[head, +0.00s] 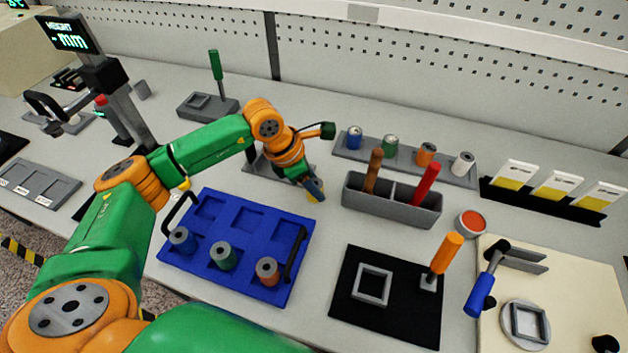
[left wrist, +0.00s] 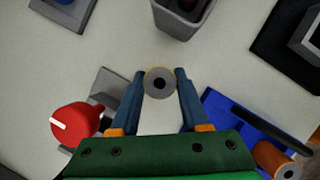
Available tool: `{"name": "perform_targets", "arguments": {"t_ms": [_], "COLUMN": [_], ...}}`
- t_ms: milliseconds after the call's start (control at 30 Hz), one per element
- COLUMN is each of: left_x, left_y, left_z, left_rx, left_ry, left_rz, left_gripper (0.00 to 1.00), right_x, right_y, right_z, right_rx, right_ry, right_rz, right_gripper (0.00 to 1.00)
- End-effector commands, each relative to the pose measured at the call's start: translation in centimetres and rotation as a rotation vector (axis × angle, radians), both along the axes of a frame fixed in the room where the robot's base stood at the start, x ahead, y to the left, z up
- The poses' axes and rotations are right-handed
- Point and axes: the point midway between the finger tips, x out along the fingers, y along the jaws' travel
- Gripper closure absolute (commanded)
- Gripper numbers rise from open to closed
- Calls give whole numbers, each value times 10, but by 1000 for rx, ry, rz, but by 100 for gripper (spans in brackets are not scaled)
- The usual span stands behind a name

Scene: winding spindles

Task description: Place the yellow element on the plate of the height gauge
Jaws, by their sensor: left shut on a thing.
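My left gripper (head: 315,192) is shut on the yellow element (left wrist: 151,73), a small spool with a grey end and a dark centre hole in the left wrist view. The element is held over the bare table between the blue tray and a grey two-slot box. The height gauge (head: 118,95) stands at the far left, with a dark display reading "HEIGHT -- mm". My right gripper is not in view.
The blue tray (head: 212,270) holds several spools in its front row. The grey box (head: 388,204) holds a brown and a red handle. A rack (head: 348,150) with several coloured spools stands behind it. A red knob (left wrist: 75,125) on a grey base is near the gripper.

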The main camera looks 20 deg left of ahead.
Motion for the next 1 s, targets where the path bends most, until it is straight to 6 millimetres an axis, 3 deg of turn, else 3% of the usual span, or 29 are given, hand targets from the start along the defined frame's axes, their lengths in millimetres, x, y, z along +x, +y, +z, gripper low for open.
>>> {"name": "perform_targets", "arguments": {"t_ms": [100,133,200,233,600,1000], "left_x": [0,0,0,0,-1,-25], "left_y": [0,0,0,0,3,33], "left_z": [-5,-3,-3,-3,7,100], "left_rx": [-1,0,0,0,-1,-1], "left_ry": [-1,0,0,0,-2,-4], "left_rz": [0,0,1,1,2,2], "left_gripper": [100,46,28,24,24,24], "right_x": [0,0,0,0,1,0], "right_y": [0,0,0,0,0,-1], "right_z": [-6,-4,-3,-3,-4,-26], "right_rx": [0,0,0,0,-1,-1], "right_ry": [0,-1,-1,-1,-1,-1], "right_rz": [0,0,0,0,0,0], "right_gripper": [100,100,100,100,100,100]}}
